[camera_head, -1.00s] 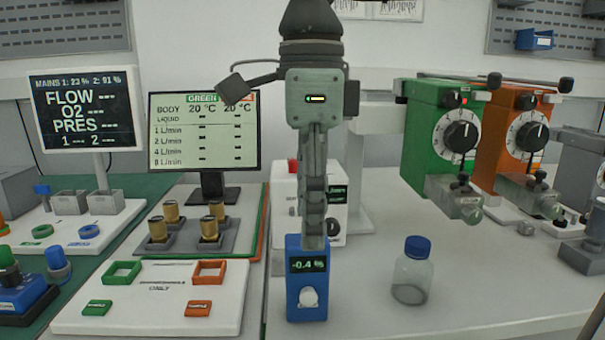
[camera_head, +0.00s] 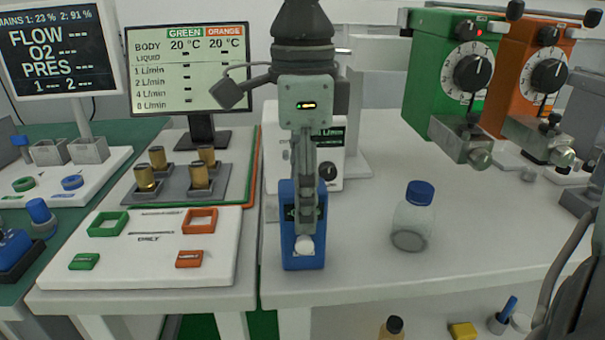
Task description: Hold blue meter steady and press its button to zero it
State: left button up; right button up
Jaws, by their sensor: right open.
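The blue meter (camera_head: 288,250) stands upright on the white table in the middle of the view. Its white round button (camera_head: 304,246) shows low on its front. My right gripper (camera_head: 304,226) comes down from above in front of the meter. Its fingers are seen edge-on, so the gap between them does not show. They cover most of the meter's display, and its reading cannot be made out. The fingertips end just above the button; I cannot tell whether they touch the meter. My left gripper is not in view.
A white box with a dial (camera_head: 330,165) stands behind the meter. A clear bottle with a blue cap (camera_head: 412,222) is to the right. A white board with green and orange frames (camera_head: 160,225) lies left. Green (camera_head: 436,85) and orange (camera_head: 510,60) vaporizers stand back right.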

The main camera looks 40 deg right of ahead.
jog(key=shift+c, duration=0.2)
grip_shut()
dwell(0.3)
dwell(0.8)
